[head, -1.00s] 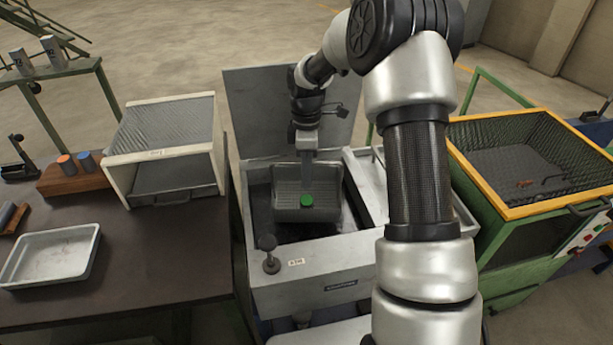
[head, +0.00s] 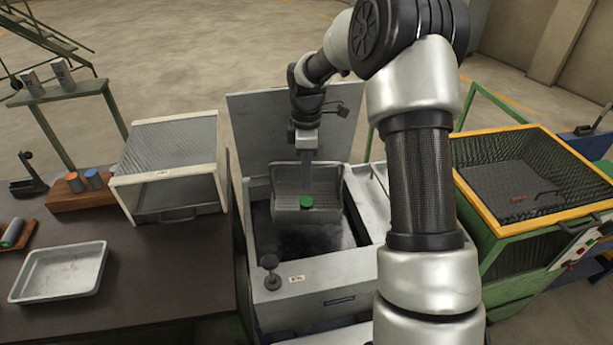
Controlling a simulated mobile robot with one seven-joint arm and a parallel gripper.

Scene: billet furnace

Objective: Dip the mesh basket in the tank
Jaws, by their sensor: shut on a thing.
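The mesh basket (head: 290,214) is a grey wire basket with a green-topped piece (head: 306,202) inside it. It hangs level in the head view, over the back part of the grey tank (head: 322,300), near the rim. Dark liquid (head: 310,240) shows in front of it; I cannot tell whether the basket's bottom touches it. My gripper (head: 307,165) is above the basket, shut on its upright handle. The fingertips are small and partly hidden by the handle.
The tank's lid (head: 290,125) stands open behind. An orange-rimmed mesh bin (head: 500,215) on a green frame stands right. Left, a dark table holds a white-framed box (head: 168,165), a metal tray (head: 58,272) and a wooden block with coloured cylinders (head: 84,190).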

